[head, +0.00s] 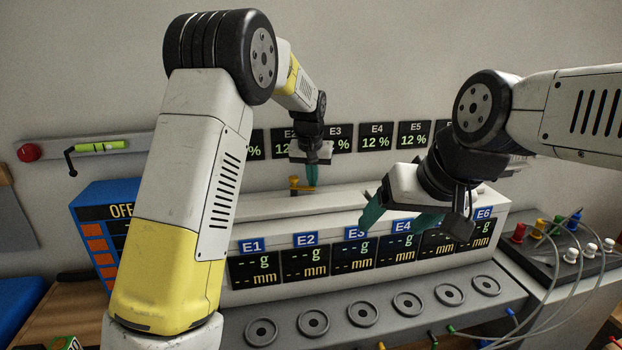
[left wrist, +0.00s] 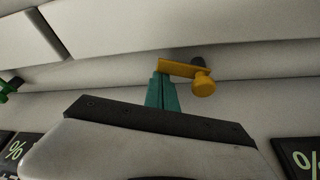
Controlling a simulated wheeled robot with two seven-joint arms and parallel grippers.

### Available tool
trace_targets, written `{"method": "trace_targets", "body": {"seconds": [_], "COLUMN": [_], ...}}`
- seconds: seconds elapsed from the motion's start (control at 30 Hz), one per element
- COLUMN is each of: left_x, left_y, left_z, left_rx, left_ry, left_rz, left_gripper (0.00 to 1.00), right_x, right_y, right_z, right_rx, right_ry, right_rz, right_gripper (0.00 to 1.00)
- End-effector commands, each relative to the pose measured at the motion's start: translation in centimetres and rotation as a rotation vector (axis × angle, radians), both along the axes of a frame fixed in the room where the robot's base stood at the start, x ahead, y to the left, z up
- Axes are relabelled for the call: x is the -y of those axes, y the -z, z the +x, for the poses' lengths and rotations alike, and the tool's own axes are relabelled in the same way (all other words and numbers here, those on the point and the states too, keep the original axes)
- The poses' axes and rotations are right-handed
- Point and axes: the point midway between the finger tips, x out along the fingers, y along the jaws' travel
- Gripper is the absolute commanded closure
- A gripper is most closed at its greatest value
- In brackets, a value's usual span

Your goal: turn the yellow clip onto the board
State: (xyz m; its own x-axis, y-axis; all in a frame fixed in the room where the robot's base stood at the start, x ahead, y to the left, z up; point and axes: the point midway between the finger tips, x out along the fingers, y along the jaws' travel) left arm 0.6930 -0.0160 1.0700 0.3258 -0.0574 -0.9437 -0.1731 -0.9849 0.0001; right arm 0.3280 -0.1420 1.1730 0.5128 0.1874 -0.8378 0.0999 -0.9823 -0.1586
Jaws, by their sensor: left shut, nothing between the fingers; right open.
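The yellow clip (head: 295,186) sits at the back of the long pale bench unit, whose top (head: 270,207) lies in front of it. In the left wrist view the clip (left wrist: 190,69) is a flat yellow arm with a round knob at its right end and a dark pivot behind. My left gripper (head: 312,176) is shut and empty, its teal fingertips (left wrist: 161,78) by the clip's left end; I cannot tell whether they touch. I cannot tell which pale surface is the board. My right gripper (head: 402,218) is open and empty above the front displays.
Displays E1 to E6 (head: 305,262) line the unit's front, above a grey shelf with round pads (head: 313,322). A blue panel (head: 104,235) stands left. A dark box with coloured plugs and cables (head: 560,255) is at right. A green part (left wrist: 9,88) shows at the left wrist view's edge.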

Motion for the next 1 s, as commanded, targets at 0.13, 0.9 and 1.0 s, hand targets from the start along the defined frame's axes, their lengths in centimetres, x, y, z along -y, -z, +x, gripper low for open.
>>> {"method": "trace_targets", "body": {"seconds": [0.13, 0.9, 1.0], "left_x": [-0.1, -0.1, -0.1], "left_y": [0.0, 0.0, 0.0], "left_z": [-0.7, -2.4, -2.4], "left_rx": [-0.001, -0.001, -0.001], "left_ry": [0.12, 0.306, 0.305], "left_rz": [-0.002, 0.0, 0.0], "left_gripper": [1.0, 1.0, 1.0], "right_x": [0.0, 0.0, 0.0], "right_y": [0.0, 0.0, 0.0], "right_z": [0.0, 0.0, 0.0], "right_rx": [0.0, 0.0, 0.0], "right_ry": [0.0, 0.0, 0.0], "right_rz": [0.0, 0.0, 0.0], "right_gripper": [0.23, 0.23, 0.23]}}
